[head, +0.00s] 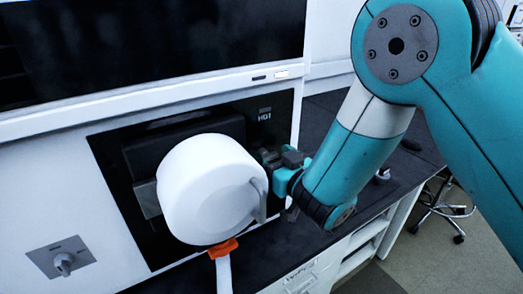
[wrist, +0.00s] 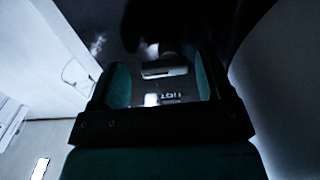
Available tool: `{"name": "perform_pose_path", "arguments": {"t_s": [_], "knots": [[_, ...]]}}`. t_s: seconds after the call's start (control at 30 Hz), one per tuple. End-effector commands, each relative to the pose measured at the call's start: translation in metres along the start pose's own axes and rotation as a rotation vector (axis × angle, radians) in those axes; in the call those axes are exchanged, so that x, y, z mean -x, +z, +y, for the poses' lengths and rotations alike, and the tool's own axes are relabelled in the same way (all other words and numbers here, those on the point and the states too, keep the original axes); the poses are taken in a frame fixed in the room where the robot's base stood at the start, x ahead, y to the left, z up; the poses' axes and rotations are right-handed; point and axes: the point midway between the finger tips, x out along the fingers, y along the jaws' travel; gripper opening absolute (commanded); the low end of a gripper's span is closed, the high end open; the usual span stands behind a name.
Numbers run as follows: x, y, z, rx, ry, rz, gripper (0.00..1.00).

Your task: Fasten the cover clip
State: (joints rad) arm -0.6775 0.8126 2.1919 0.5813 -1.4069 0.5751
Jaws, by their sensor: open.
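A black panel (head: 125,220) marked with small white lettering is set in the front of a white instrument. My gripper (head: 272,162) is at the panel's right side, below the lettering. It is open, with a finger at each side in the wrist view (wrist: 162,82). Between and beyond the fingers is a small pale, bar-like part (wrist: 164,71) on a dark surface. I cannot tell whether it is the cover clip, nor whether the fingers touch it. A dark cover-like block (head: 185,133) on the panel is partly hidden by a white rounded body.
The white rounded body (head: 208,190), with an orange piece (head: 223,248) below it, stands close left of my gripper. A knob (head: 64,262) is at lower left. A dark bench top (head: 335,110) runs along the instrument; a stool (head: 443,205) stands at right.

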Motion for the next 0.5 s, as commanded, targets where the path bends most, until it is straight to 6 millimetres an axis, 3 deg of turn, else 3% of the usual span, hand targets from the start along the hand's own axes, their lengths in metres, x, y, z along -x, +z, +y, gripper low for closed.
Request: {"name": "perform_pose_path", "arguments": {"t_s": [0.37, 0.5], "knots": [[-0.0059, 0.0002, -0.0088, 0.0, -0.011, 0.001, 0.72], [-0.0059, 0.0002, -0.0091, 0.0, -0.011, 0.001, 0.42]]}}
